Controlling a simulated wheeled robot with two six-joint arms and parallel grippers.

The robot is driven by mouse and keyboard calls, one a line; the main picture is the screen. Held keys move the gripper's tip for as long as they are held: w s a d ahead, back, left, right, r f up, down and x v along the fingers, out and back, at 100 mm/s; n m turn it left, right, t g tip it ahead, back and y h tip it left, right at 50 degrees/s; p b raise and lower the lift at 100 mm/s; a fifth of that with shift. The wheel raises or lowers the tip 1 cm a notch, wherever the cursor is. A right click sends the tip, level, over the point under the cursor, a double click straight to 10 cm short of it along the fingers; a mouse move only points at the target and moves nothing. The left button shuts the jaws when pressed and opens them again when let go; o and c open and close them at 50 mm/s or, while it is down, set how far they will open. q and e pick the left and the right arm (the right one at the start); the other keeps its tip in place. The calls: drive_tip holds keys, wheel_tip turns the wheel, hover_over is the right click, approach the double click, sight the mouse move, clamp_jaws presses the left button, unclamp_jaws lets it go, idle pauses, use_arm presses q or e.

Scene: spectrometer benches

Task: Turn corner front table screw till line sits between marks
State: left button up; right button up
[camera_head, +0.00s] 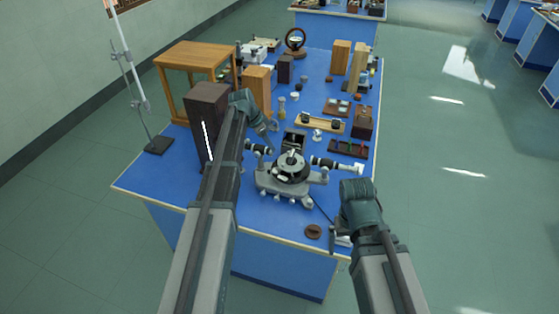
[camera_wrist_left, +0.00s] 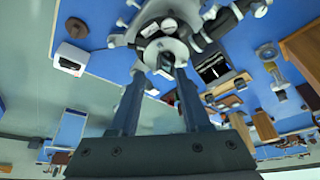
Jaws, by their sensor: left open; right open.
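The spectrometer (camera_head: 288,172) stands near the front of the blue bench, with a dark round table and black telescope tubes on a grey base. In the left wrist view it (camera_wrist_left: 150,28) is at the top, partly cut off. Small knobs show on it, but I cannot single out the table screw. The line and marks are too small to see. My left gripper (camera_head: 264,146) is open beside the spectrometer's left side; in its wrist view the fingertips (camera_wrist_left: 161,72) are apart just below the round table, gripping nothing visible. My right gripper (camera_head: 339,232) is open and empty at the bench's front right edge.
A tall dark box (camera_head: 204,120) stands beside my left arm, with a wooden glazed case (camera_head: 190,75) behind it. A brown disc (camera_head: 313,232) and a white box (camera_wrist_left: 71,57) lie near the front edge. Several small instruments fill the bench behind.

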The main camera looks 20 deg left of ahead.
sight(283, 165)
use_arm(q)
drive_tip(key=b+x, duration=1.2)
drive_tip(key=x, duration=0.1)
drive_tip(key=shift+f, duration=0.4)
drive_tip(key=shift+r, duration=0.1)
clamp_jaws()
